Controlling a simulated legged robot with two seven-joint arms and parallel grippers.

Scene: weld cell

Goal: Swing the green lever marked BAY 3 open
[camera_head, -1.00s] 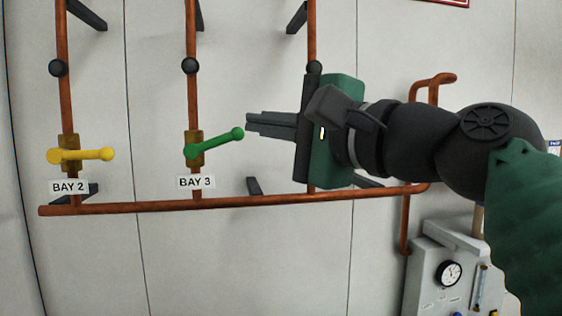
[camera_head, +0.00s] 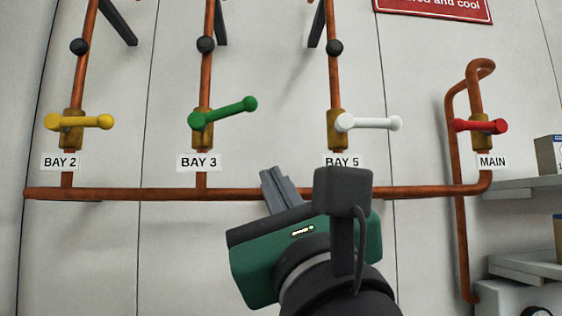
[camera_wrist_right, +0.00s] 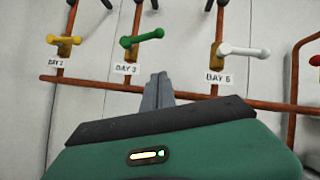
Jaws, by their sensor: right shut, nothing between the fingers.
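The green lever (camera_head: 224,113) sits on a brass valve on a vertical copper pipe, above the label BAY 3 (camera_head: 198,162). It points right and slightly up from its pivot. It also shows in the right wrist view (camera_wrist_right: 143,38). My right gripper (camera_head: 272,176) is below and to the right of the lever, in front of the horizontal pipe, apart from the lever. Its fingers are together and empty, pointing up toward the wall; they also show in the right wrist view (camera_wrist_right: 158,80). My left gripper is not in view.
A yellow lever (camera_head: 86,122) at BAY 2 is left of the green one. A white lever (camera_head: 370,123) at BAY 5 and a red lever (camera_head: 480,126) at MAIN are to the right. A horizontal copper pipe (camera_head: 120,194) runs below. Shelves (camera_head: 530,183) stand far right.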

